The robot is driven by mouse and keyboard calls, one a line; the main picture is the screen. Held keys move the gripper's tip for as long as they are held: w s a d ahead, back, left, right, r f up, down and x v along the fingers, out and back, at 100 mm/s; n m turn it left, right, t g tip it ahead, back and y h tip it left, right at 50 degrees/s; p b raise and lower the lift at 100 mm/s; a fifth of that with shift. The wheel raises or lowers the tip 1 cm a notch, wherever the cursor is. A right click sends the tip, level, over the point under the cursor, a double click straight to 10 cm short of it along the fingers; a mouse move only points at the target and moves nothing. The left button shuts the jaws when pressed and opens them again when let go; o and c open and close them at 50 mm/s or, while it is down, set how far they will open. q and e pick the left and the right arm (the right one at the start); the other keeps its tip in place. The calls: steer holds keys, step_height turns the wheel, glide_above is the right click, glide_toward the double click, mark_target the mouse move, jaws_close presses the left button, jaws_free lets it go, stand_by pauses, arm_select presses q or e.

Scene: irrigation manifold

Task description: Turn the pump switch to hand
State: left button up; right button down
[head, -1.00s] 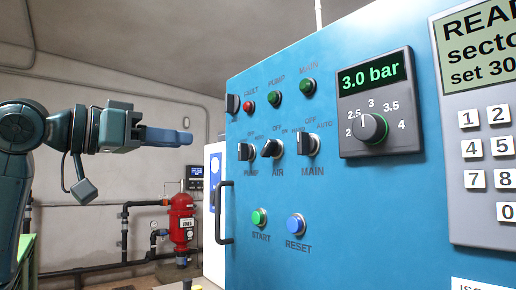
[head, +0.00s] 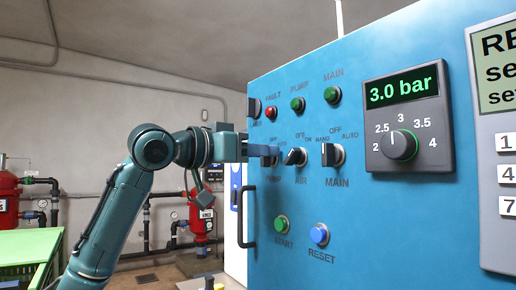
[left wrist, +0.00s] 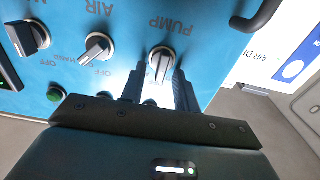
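My right gripper is not in view.
The air switch (head: 295,157) and main switch (head: 332,155) sit close to the right. Fault, pump and main lamps are above; the green start button (head: 281,224) and blue reset button (head: 319,235) are below. A black door handle (head: 245,216) projects at the panel's left edge.

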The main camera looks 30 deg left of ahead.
arm_select(q)
steer(key=shift+c, duration=0.5)
steer(key=c, duration=0.4)
jaws_close()
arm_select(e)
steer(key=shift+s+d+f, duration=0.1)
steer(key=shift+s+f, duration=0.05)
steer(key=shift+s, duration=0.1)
arm_select(q)
steer(key=shift+n, duration=0.3)
steer(key=shift+w+a+f+n+p, duration=0.15)
steer(key=shift+n+p, duration=0.25)
steer(key=shift+n, duration=0.95)
steer(key=shift+s+a+r+n+p, duration=0.1)
steer(key=shift+n+p, duration=0.25)
steer(key=shift+n, duration=1.05)
steer(key=shift+w+a+f+n+p, duration=0.15)
steer(key=shift+n+p, duration=0.25)
steer(key=shift+n, duration=0.95)
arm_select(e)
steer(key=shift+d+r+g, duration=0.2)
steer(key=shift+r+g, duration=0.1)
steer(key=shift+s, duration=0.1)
